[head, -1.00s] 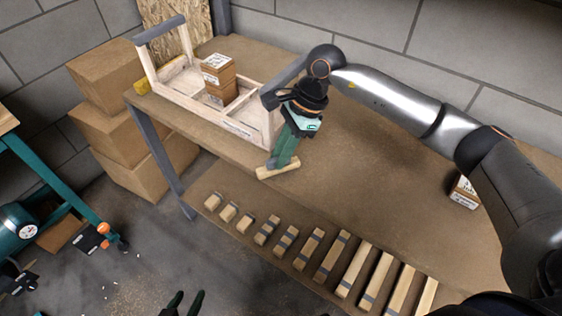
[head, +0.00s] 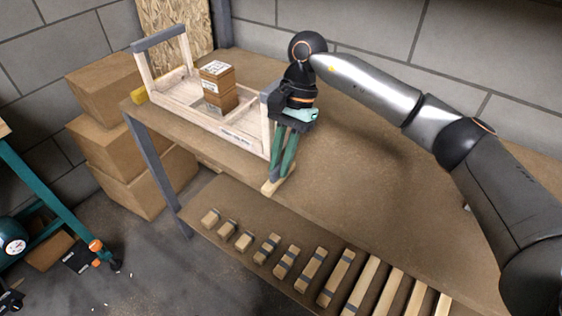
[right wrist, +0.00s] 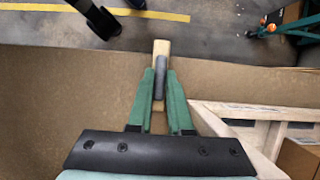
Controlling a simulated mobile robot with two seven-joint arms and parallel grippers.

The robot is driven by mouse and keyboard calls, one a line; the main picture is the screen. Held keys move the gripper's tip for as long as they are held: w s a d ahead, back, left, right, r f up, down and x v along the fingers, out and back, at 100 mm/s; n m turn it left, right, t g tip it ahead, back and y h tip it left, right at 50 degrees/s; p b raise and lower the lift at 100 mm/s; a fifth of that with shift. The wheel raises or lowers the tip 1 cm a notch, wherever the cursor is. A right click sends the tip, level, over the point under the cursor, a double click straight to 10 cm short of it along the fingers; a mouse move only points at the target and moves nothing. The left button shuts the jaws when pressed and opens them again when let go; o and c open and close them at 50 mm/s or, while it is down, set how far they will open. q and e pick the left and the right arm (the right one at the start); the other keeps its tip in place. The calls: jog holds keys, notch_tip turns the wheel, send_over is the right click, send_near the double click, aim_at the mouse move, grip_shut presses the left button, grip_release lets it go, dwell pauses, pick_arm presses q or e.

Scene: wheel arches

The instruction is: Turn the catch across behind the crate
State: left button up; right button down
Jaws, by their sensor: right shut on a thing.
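The catch (head: 269,188) is a short pale wooden bar with a grey part, lying at the table's front edge by the near right corner of the crate. It also shows in the right wrist view (right wrist: 161,48), pointing straight away from the gripper's palm with its far end at the edge. The crate (head: 222,128) is an open pale wooden frame with a grey handle bar at its left end. My right gripper (head: 276,178) reaches down beside the crate's right end, its green fingers shut on the catch. Part of that end is hidden behind it. My left gripper is out of view.
Stacked small cartons (head: 218,88) stand in the crate. A yellow block (head: 139,96) sits at its left end. Several wooden bars (head: 310,270) lie on the lower shelf. Large cardboard boxes (head: 105,80) stand left. The tabletop (head: 340,190) right of the crate is clear.

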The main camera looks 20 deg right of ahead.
dwell(0.4)
jog(key=c, duration=0.8)
grip_release()
jog(key=shift+c, duration=0.2)
jog(key=p+v, duration=0.1)
jog(key=v, duration=1.1)
jog(key=shift+r, duration=0.25)
